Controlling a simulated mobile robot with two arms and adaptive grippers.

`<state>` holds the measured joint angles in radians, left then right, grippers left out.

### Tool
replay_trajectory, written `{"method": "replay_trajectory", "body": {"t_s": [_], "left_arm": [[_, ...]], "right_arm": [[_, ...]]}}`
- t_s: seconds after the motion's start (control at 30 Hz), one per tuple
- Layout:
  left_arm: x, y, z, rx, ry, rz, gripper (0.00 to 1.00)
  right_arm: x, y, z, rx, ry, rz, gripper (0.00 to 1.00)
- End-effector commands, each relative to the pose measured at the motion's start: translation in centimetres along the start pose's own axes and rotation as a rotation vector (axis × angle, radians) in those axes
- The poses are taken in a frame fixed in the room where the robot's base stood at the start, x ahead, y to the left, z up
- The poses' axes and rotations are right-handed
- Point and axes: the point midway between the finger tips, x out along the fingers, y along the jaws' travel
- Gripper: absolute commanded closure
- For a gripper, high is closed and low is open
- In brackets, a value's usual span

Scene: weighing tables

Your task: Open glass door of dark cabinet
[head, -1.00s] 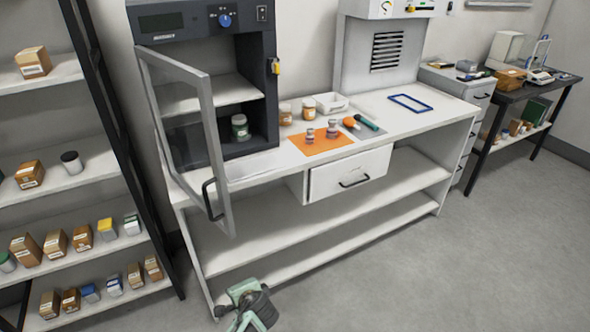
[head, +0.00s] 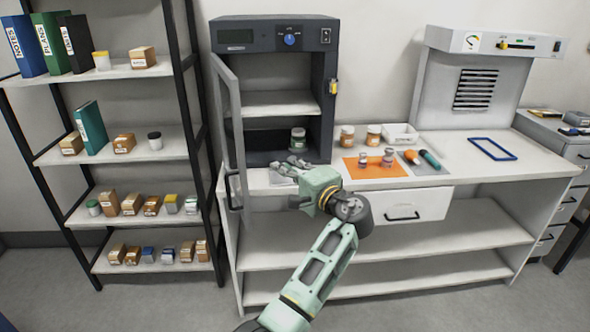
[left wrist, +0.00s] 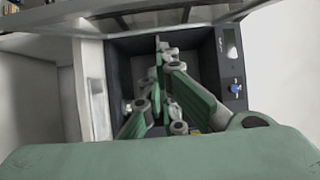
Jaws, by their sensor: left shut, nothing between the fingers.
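The dark cabinet (head: 272,88) stands on the left end of the white bench, and its glass door (head: 230,130) is swung wide open toward the left. The door's dark handle (head: 233,190) is on the free edge. My left gripper (head: 285,168) is shut and empty, in front of the cabinet's lower opening, to the right of the door. In the left wrist view my left gripper (left wrist: 163,62) points at the dark cabinet (left wrist: 200,58). A jar (head: 298,139) stands inside on the cabinet floor. My right gripper is not in view.
Several jars and an orange mat (head: 375,167) lie on the bench (head: 465,172) right of the cabinet, with a white tray (head: 400,134) and a blue frame (head: 492,149). A shelf rack (head: 150,205) with boxes stands close on the left.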

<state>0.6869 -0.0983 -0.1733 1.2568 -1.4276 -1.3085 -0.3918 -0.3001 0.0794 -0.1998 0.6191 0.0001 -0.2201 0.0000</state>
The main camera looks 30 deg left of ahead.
Motion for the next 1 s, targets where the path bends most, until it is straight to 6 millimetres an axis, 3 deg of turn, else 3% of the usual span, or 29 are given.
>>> {"method": "replay_trajectory", "body": {"t_s": [0.23, 0.5, 1.0], "left_arm": [[5.4, -0.3, 0.0, 0.002, -0.001, 0.000, 1.00], [5.9, -0.2, 3.4, 0.001, 0.001, 0.000, 1.00], [6.1, 0.1, 3.9, 0.000, 0.006, 0.000, 1.00]], "right_arm": [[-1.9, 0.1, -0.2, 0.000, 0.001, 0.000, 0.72], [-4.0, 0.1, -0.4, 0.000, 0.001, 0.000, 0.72], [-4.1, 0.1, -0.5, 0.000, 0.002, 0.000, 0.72]]}}
